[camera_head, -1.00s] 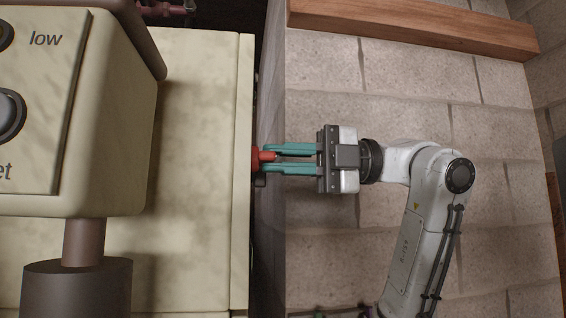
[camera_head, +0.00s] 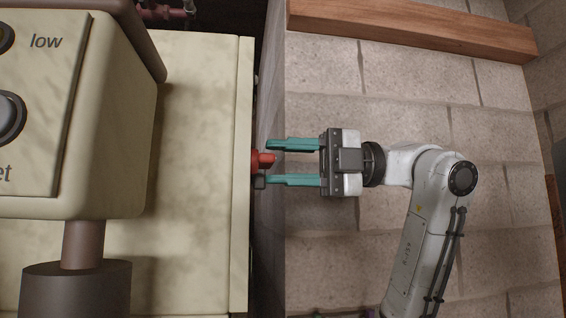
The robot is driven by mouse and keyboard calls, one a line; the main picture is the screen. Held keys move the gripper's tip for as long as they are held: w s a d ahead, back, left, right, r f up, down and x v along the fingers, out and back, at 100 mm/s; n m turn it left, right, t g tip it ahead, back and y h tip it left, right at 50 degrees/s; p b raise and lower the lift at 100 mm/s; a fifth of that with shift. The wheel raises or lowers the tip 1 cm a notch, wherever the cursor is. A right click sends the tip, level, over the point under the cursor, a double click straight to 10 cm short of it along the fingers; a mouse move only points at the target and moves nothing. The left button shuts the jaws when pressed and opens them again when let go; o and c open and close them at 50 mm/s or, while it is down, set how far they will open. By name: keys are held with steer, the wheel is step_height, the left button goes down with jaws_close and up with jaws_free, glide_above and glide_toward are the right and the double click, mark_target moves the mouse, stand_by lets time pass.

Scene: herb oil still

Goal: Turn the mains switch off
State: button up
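A red knob or handle (camera_head: 264,159), which looks like the mains switch, sticks out to the right from the edge of the cream panel. Its base is mostly hidden behind that edge, and I cannot read its setting. My gripper (camera_head: 281,162) has two teal fingers pointing left. The fingers are spread apart, one above and one below the red handle. The handle's tip lies between the fingertips, with a visible gap to the upper and lower fingers.
The cream panel (camera_head: 195,140) fills the left, with a control box (camera_head: 120,130) labelled "low" in front and a brown post (camera_head: 78,285) below it. A stone block wall (camera_head: 420,100) lies behind my arm. A wooden beam (camera_head: 420,27) runs along the top right.

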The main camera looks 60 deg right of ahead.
steer(key=v, duration=1)
steer(key=shift+d, duration=0.2)
